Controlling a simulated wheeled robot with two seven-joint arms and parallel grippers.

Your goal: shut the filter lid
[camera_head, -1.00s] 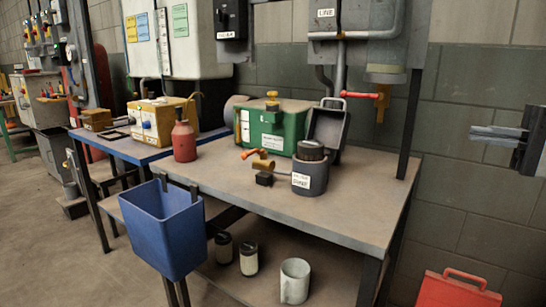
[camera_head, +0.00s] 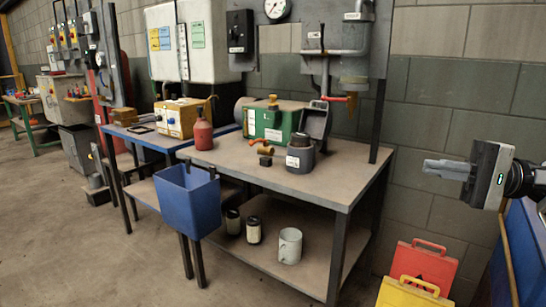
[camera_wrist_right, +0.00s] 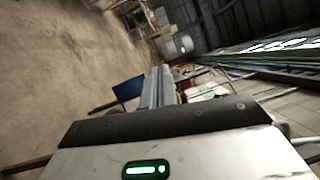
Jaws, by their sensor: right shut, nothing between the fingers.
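A dark grey lid (camera_head: 315,122) with a handle stands tilted up and open on the grey workbench (camera_head: 260,170), beside the green box (camera_head: 272,123). A grey round canister (camera_head: 300,158) with a black top and white label stands in front of it. I cannot tell which body the lid is hinged to. My right gripper (camera_head: 430,168) is shut and empty, in the air to the right of the bench, well apart from the lid. Its closed fingers also show in the right wrist view (camera_wrist_right: 158,86). My left gripper is not in view.
A blue bin (camera_head: 187,205) hangs at the bench's left front. A red bottle (camera_head: 203,134) and a brass fitting (camera_head: 265,151) stand near the lid. Pipework (camera_head: 348,52) overhangs the back. Red (camera_head: 422,262) and yellow (camera_head: 405,294) items stand low at right. The bench's front right is clear.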

